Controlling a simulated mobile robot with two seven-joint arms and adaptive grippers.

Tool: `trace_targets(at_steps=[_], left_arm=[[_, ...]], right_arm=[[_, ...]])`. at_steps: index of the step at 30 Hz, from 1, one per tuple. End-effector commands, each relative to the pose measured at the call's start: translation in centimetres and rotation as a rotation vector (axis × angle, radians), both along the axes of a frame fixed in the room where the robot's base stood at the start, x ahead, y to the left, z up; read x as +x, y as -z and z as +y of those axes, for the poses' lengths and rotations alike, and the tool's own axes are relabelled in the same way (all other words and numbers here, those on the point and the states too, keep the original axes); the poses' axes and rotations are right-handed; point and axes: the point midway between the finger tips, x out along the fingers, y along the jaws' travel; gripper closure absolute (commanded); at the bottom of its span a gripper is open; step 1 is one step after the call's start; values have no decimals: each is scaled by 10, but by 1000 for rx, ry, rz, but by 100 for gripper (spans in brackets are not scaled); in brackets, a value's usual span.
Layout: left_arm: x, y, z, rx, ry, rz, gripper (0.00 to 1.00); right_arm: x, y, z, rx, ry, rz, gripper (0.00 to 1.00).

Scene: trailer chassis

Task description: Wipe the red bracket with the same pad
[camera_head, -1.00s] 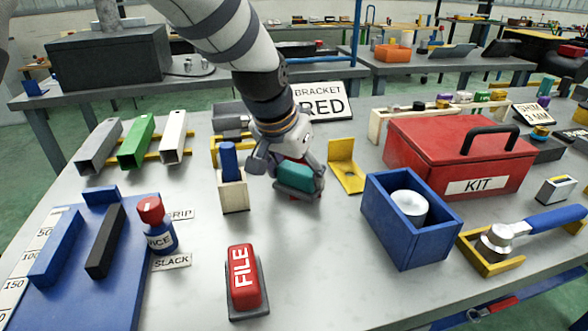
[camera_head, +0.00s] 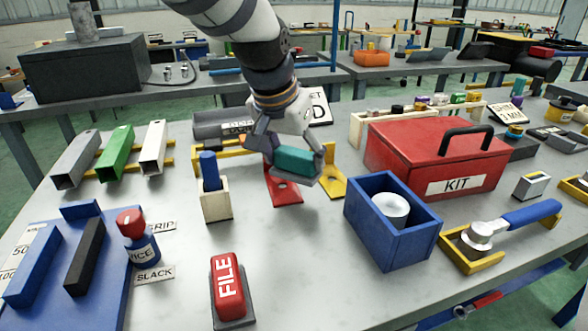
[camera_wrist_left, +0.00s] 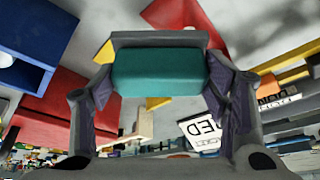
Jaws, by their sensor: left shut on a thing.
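My left gripper (camera_head: 293,158) is shut on a teal pad (camera_head: 299,162) with a grey edge. The pad also shows between the fingers in the left wrist view (camera_wrist_left: 157,74). The red bracket (camera_head: 285,190) lies on the bench just below the pad, its flat plate with a hole showing at the front. The gripper and pad hide part of the bracket, and a gap shows between pad and plate. A red piece at the top of the wrist view (camera_wrist_left: 185,14) looks like this bracket. My right gripper is not in view.
A yellow bracket (camera_head: 333,184) stands close on the right. A wooden block with a blue peg (camera_head: 215,205) is on the left. The blue bin (camera_head: 398,245) and red kit box (camera_head: 415,160) are further right. The bench in front is clear up to the FILE block (camera_head: 228,288).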

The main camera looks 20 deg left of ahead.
Motion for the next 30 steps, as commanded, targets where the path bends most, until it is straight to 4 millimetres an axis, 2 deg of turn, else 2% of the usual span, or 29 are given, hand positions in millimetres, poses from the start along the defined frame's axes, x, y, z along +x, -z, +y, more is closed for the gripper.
trace_targets(at_steps=[3,14,22,30], left_arm=[[0,-9,0,0,0,-2,58],[1,-14,0,0,0,-5,58],[1,-41,0,-1,-1,-6,58],[0,-41,0,0,0,-4,58]], right_arm=[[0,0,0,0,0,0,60],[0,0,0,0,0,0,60],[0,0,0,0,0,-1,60],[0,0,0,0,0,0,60]])
